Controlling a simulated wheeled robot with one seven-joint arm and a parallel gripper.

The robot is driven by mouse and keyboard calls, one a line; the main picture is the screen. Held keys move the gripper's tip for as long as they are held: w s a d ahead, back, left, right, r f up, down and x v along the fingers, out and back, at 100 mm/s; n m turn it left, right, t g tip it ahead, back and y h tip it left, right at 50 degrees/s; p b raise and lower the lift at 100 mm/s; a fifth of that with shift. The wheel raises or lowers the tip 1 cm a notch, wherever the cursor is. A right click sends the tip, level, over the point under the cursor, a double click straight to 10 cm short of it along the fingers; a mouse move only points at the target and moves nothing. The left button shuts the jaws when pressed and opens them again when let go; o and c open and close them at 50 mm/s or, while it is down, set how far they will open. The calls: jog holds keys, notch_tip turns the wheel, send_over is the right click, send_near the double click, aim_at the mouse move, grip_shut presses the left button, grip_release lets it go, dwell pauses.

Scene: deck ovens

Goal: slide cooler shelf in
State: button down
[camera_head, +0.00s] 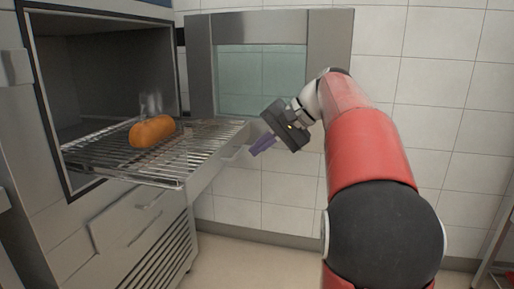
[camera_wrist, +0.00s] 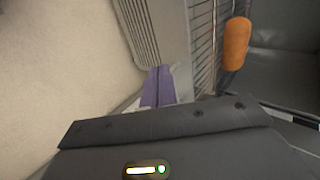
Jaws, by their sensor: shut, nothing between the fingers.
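The cooler shelf (camera_head: 180,172) is a wire rack pulled partly out of the open cooler (camera_head: 90,75), its front end sticking out past the opening. It also shows in the wrist view (camera_wrist: 203,40), beyond my fingers. An orange loaf-like item (camera_head: 153,131) lies on the shelf, and it shows in the wrist view (camera_wrist: 236,43) too. My gripper (camera_head: 262,145) is to the right of the shelf's outer end, with its purple fingers shut and empty. The fingers (camera_wrist: 158,88) point toward the cooler front in the wrist view. I cannot tell whether they touch anything.
The cooler's door (camera_head: 262,75) with a glass pane stands open behind the shelf. A drawer-like panel with a handle (camera_head: 148,200) and a vented grille (camera_head: 160,262) are below the shelf. White tiled wall (camera_head: 455,100) is at the right. The floor (camera_head: 250,262) in front is clear.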

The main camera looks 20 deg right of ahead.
jog(key=w+a+f, duration=0.1)
jog(key=a, duration=0.1)
jog(key=w+a+f, duration=0.3)
jog(key=w+a, duration=0.1)
jog(key=a, duration=0.1)
jog(key=shift+f, duration=0.3)
jog(key=shift+w+a, duration=0.15)
